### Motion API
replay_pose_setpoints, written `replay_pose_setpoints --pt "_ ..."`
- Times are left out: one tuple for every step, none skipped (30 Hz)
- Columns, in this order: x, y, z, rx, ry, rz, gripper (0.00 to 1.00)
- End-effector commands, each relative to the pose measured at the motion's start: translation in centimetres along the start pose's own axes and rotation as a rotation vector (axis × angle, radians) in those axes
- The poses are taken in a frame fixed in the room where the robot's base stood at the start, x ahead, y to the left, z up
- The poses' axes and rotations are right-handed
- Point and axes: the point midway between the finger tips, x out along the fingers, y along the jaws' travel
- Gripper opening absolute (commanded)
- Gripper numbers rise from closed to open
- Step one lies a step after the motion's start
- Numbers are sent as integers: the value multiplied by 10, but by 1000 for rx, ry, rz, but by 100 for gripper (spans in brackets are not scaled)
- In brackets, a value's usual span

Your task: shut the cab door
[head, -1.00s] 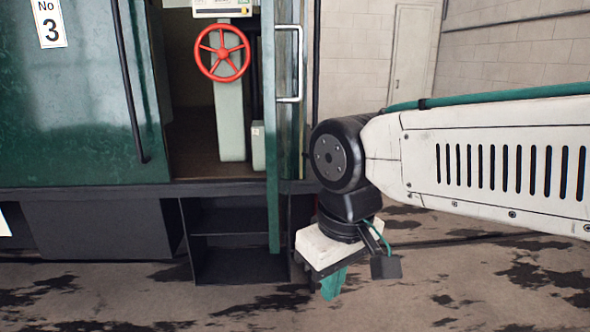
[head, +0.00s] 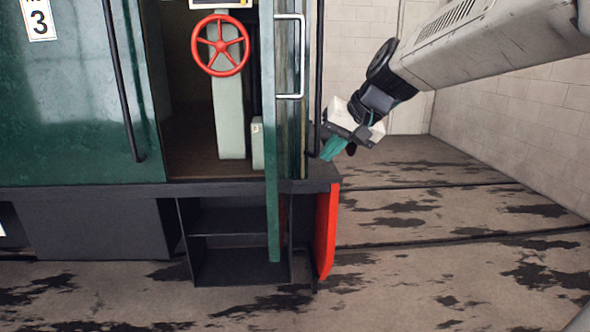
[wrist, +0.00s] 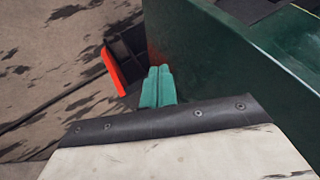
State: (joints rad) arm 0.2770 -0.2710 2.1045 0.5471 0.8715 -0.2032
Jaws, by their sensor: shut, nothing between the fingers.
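The cab door (head: 270,130) is dark green and stands open, swung out toward the head camera and seen nearly edge-on. A pale bar handle (head: 300,57) is on its right side. My gripper (head: 333,148) is shut and empty, to the right of the door, with teal fingers pointing down and left. In the wrist view the shut fingers (wrist: 157,88) show beside a large green panel (wrist: 205,70), which looks like the door. I cannot tell whether they touch it.
The open doorway shows a red handwheel (head: 220,45) on a pale column. Black steps (head: 240,235) sit below it, and a red end beam (head: 327,230) is at the cab's corner. A black handrail (head: 122,80) is at left. Floor at right is clear.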

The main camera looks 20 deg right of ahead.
Motion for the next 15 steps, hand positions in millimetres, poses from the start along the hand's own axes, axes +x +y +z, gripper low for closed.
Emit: replay_pose_setpoints --pt "5 0 -1 3 0 -2 0" --pt "9 0 -1 3 -1 -2 0" --pt "14 1 -1 3 -1 -1 0" --pt "19 1 0 3 -2 -1 0" --pt "25 1 0 3 -3 0 0" --pt "33 1 0 3 -4 0 0" --pt "40 1 0 3 -5 0 0" --pt "46 1 1 3 -4 0 0" --pt "56 1 1 3 -5 0 0" --pt "62 1 0 3 -5 0 0" --pt "69 1 1 2 -5 0 0" --pt "78 1 1 2 -5 1 0" --pt "84 1 1 2 -5 1 0" --pt "90 1 0 3 -4 1 0" --pt "97 1 1 3 -5 1 0"
